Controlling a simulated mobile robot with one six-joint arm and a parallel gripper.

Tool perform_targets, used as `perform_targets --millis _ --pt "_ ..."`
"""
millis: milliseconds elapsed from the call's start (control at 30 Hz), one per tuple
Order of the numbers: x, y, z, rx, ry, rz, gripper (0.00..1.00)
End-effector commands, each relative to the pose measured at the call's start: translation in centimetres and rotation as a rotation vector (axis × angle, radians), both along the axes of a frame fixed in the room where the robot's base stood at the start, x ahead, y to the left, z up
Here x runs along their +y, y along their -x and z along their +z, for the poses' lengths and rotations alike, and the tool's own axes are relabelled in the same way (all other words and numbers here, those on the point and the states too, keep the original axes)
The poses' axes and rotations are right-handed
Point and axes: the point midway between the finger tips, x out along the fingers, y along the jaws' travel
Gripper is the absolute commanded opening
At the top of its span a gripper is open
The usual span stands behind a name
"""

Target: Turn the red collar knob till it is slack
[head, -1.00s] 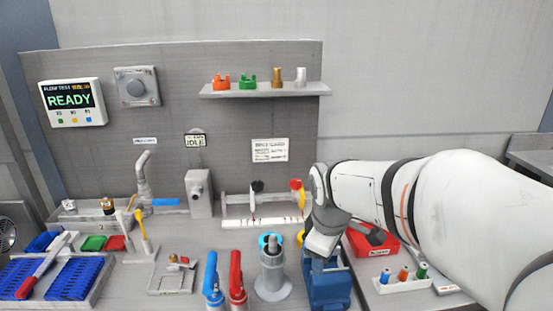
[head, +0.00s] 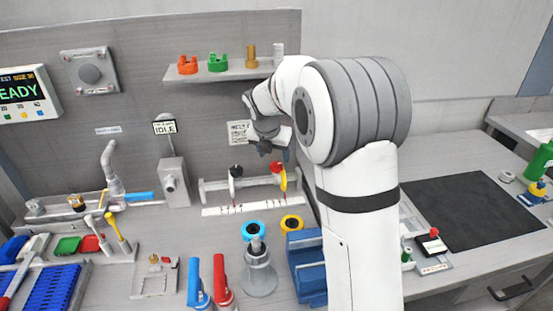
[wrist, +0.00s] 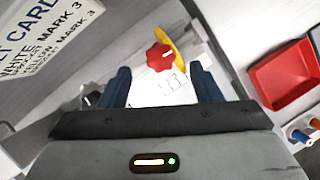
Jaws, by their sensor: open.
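The red collar knob (wrist: 160,57) shows in the wrist view with a white mark on its face, on a yellow collar (wrist: 179,42). In the head view the red knob (head: 277,168) and yellow collar (head: 283,181) sit near the right end of a grey rail (head: 212,187), above a marked scale strip (head: 235,208). My gripper (wrist: 160,80) is open and empty. In the wrist view the knob appears between and beyond its blue fingers, apart from them. In the head view my gripper (head: 272,148) is above the knob, partly hidden by my arm.
A black-knobbed collar (head: 236,171) stands left on the same rail. A printed card (head: 240,132) is on the back panel. A grey cylinder stand (head: 259,275), blue and yellow rings and a blue block (head: 305,262) are in front. A red tray (wrist: 288,75) shows in the wrist view.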

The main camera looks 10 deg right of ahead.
Motion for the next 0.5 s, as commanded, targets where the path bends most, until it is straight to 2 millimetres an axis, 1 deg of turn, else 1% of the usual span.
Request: perform_targets --millis 33,200,333,500 --pt "-0.2 -0.3 -0.9 0.002 0.000 -0.002 0.58" --pt "-0.7 -1.1 -3.2 0.002 0.000 -0.003 0.58" --pt "-0.9 -1.4 -4.1 0.001 -0.001 -0.003 0.58" --pt "-1.0 -1.5 -4.4 0.001 -0.001 -0.004 0.58"
